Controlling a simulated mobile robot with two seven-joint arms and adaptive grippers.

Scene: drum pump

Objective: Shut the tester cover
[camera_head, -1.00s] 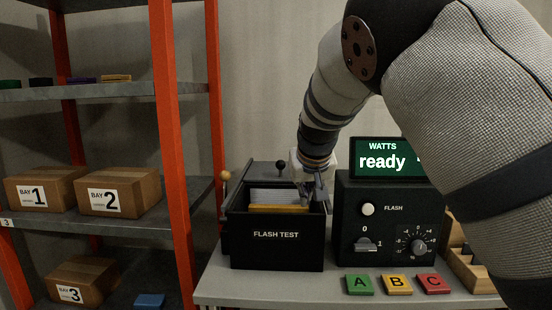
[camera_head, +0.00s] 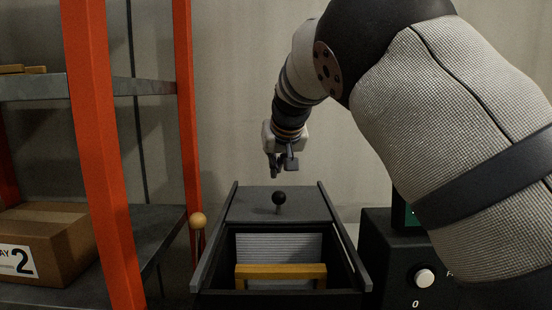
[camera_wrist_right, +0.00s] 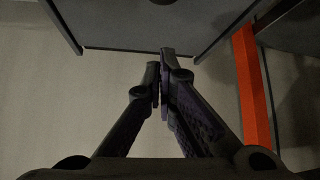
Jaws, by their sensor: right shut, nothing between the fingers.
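The flash tester (camera_head: 345,262) is a dark open-topped box at the bottom of the head view. Its grey cover (camera_head: 245,205) sits slid back at the far end, with a round black knob (camera_head: 279,197) standing on it. The front part of the box is open and shows a ribbed grey plate (camera_head: 300,246) and a yellow bar (camera_head: 262,271). My right gripper (camera_head: 281,170) points down above the far end of the cover, apart from the knob. In the wrist view its fingers (camera_wrist_right: 160,68) are shut and empty. My left gripper is not in view.
A wooden ball on a lever (camera_head: 198,220) stands at the tester's left. An orange-framed shelf (camera_head: 98,150) with a cardboard box (camera_head: 60,240) is further left. A black unit with a white button (camera_head: 424,278) stands at the right, partly behind my right arm.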

